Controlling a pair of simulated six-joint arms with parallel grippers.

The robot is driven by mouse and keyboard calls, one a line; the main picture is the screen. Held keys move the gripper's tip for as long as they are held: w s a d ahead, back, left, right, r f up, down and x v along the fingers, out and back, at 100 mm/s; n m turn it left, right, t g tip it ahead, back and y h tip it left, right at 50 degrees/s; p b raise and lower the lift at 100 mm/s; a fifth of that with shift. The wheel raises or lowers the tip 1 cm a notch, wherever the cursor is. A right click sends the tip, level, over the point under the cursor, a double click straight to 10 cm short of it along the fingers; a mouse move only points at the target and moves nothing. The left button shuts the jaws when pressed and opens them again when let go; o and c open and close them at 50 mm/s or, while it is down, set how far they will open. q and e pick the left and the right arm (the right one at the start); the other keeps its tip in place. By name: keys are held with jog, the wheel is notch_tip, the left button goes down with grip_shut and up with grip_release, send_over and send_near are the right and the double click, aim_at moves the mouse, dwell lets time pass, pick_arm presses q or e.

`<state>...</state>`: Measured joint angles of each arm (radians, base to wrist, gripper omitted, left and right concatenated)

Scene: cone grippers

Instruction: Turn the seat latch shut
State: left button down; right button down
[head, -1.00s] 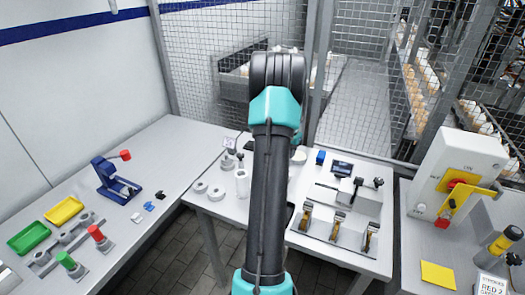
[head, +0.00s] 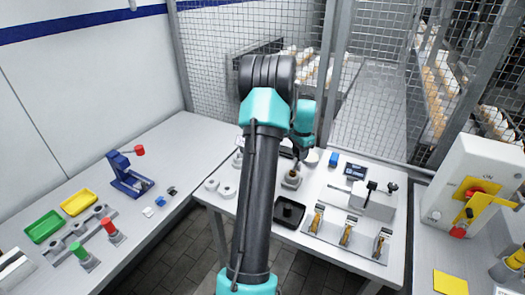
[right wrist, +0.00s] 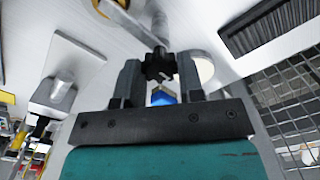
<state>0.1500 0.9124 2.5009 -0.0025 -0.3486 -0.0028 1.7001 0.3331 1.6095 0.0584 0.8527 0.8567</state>
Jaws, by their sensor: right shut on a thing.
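A black star-shaped knob (right wrist: 159,66) sits between the two fingers of my right gripper (right wrist: 160,80) in the right wrist view. The gripper is shut on the knob. A grey metal bar (right wrist: 135,22) runs away from the knob; I take the two for the seat latch. In the head view my right gripper (head: 303,154) is small and partly behind my own arm, just above a grey block with a round seat (head: 291,179). The knob cannot be made out there. My left gripper is not in view.
A black tray (head: 275,211) lies in front of the seat block. A fixture with clamps (head: 347,236) stands to its right, a blue block (head: 334,159) behind. White rings (head: 228,191) lie to the left. A wire fence (head: 250,40) closes the back.

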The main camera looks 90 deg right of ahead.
jog(key=c, duration=0.7)
grip_release()
jog(key=shift+c, duration=0.2)
jog(key=shift+r, duration=0.1)
notch_tip(320, 180, up, 17)
jog(key=shift+r, duration=0.15)
